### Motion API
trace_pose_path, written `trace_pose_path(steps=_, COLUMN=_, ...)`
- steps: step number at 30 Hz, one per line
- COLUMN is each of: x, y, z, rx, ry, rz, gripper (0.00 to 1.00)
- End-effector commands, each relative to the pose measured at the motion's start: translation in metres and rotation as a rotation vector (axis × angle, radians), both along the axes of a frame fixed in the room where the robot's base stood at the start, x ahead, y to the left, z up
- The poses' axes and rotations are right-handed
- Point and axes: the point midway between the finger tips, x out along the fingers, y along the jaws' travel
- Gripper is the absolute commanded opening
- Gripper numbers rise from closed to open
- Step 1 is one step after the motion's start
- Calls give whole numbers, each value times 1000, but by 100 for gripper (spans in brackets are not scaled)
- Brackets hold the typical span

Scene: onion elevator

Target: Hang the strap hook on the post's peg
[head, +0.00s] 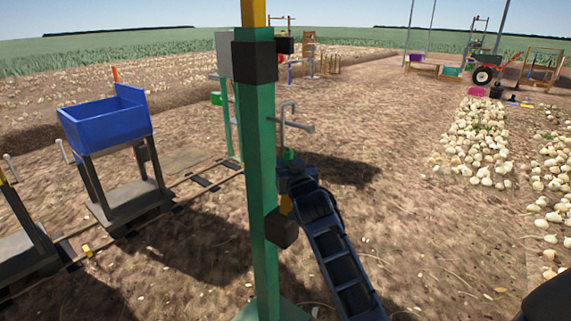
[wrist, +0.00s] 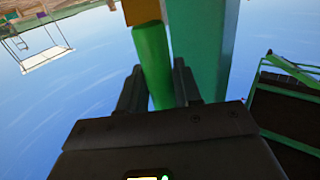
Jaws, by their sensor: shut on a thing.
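My gripper (head: 291,170) is raised just right of the tall green post (head: 262,130) and is shut on the green handle (head: 289,155) of the strap hook. In the wrist view the green handle (wrist: 153,62) stands between the two dark fingers. The hook's thin grey rod (head: 282,130) rises from the handle, and its bent top is above the grey peg (head: 304,127). Rod and peg cross in the picture; I cannot tell whether they touch. The post (wrist: 218,50) is close beside the gripper in the wrist view. The hook's bent end is not visible there.
A blue bin (head: 105,125) on a dark stand is at left, by a rail track (head: 200,181). Another green post (head: 227,115) stands behind. Onion heaps (head: 480,140) lie at right; a tractor (head: 483,74) is far back. Bare soil lies between.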

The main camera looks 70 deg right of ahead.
Motion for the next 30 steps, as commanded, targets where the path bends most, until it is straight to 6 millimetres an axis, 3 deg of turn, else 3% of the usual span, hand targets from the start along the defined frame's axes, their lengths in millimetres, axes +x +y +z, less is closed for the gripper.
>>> trace_pose_path(steps=12, x=0, y=0, z=-28, rx=-1, ry=-1, rz=0, gripper=0)
trace_pose_path(steps=26, x=0, y=0, z=-31, rx=-1, ry=-1, rz=-1, gripper=0)
trace_pose_path(steps=27, x=0, y=0, z=-31, rx=-1, ry=-1, rz=-1, gripper=35)
trace_pose_path(steps=30, x=0, y=0, z=-31, rx=-1, ry=-1, rz=-1, gripper=45)
